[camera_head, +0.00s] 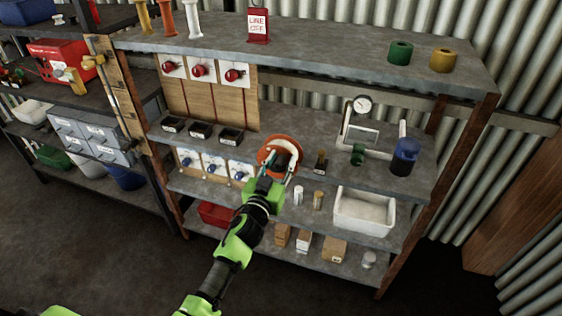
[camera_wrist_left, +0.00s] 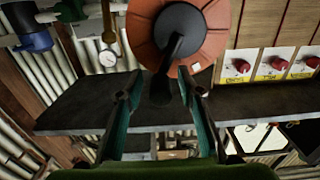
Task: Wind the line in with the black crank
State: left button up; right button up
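An orange reel (camera_head: 266,144) with a dark hub stands at the middle shelf of the rack. It also fills the top middle of the left wrist view (camera_wrist_left: 146,33). The black crank (camera_wrist_left: 176,55) runs from the hub down toward my gripper, ending in a dark grip. My left gripper (camera_head: 281,168) is in front of the reel. In the left wrist view its two teal fingers (camera_wrist_left: 160,100) are apart, with the crank's end between them and gaps on both sides. In the head view the crank is largely hidden behind the gripper. My right gripper is not in view.
Left of the reel are red switches (camera_head: 200,69), black bins (camera_head: 200,130) and blue switches (camera_head: 213,165). A white tub (camera_head: 364,212) sits below.

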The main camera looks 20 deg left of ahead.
pick_arm(q)
grip_shut()
jog(key=shift+s+d+f, duration=0.1)
jog(key=shift+f, duration=0.15)
dwell(0.5)
